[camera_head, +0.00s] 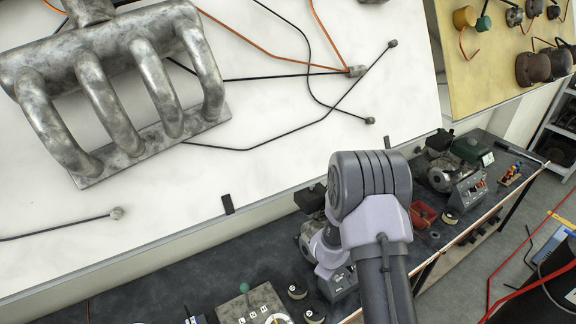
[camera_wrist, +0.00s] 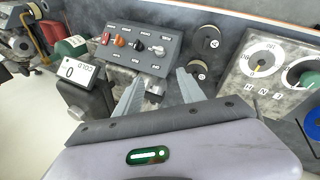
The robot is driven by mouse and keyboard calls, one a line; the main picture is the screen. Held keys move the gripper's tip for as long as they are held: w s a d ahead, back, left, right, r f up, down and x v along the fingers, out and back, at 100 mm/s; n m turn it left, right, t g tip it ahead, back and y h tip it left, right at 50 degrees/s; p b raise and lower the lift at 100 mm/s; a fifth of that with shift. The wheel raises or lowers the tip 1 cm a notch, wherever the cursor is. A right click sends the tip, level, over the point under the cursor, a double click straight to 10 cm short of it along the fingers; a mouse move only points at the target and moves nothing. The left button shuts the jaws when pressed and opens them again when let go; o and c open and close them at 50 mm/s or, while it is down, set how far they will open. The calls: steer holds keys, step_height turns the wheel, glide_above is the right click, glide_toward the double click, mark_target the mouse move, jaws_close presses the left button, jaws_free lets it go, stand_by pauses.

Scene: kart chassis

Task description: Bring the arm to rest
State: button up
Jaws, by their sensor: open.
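My gripper (camera_wrist: 160,95) shows in the wrist view with its two grey fingers spread apart and nothing between them. It points toward a bench top crowded with control boxes. A grey switch box (camera_wrist: 140,45) with orange and white switches lies just beyond the fingertips. In the head view my arm rises from the bottom right of centre and bends over the dark bench (camera_head: 190,283); the gripper's fingers are hidden there.
A dial panel (camera_wrist: 268,68) and round black knobs (camera_wrist: 206,39) stand right of the fingers, a dark box with a white label (camera_wrist: 80,72) left. In the head view, a white board (camera_head: 270,100) carries a metal manifold (camera_head: 110,75) and cables. Grey floor (camera_head: 520,240) shows at right.

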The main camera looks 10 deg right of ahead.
steer(key=w+a+r+m+t+y+b, duration=0.2)
steer(key=a+r+m+b, duration=0.1)
steer(key=a+r+b, duration=0.4)
steer(key=s+a+r+m+y+b, duration=0.3)
steer(key=s+a+r+b, duration=0.25)
steer(key=s+b, duration=0.35)
steer(key=s+a+f+m+b, duration=0.1)
steer(key=s+f+m+b, duration=0.1)
steer(key=s+b, duration=0.4)
steer(key=s+a+f+m+b, duration=0.1)
steer(key=s+m+b, duration=0.3)
steer(key=s, duration=1)
steer(key=shift+a+f+m+b, duration=0.2)
steer(key=shift+f+m+b, duration=0.1)
steer(key=shift+f+b, duration=0.55)
steer(key=shift+r, duration=0.1)
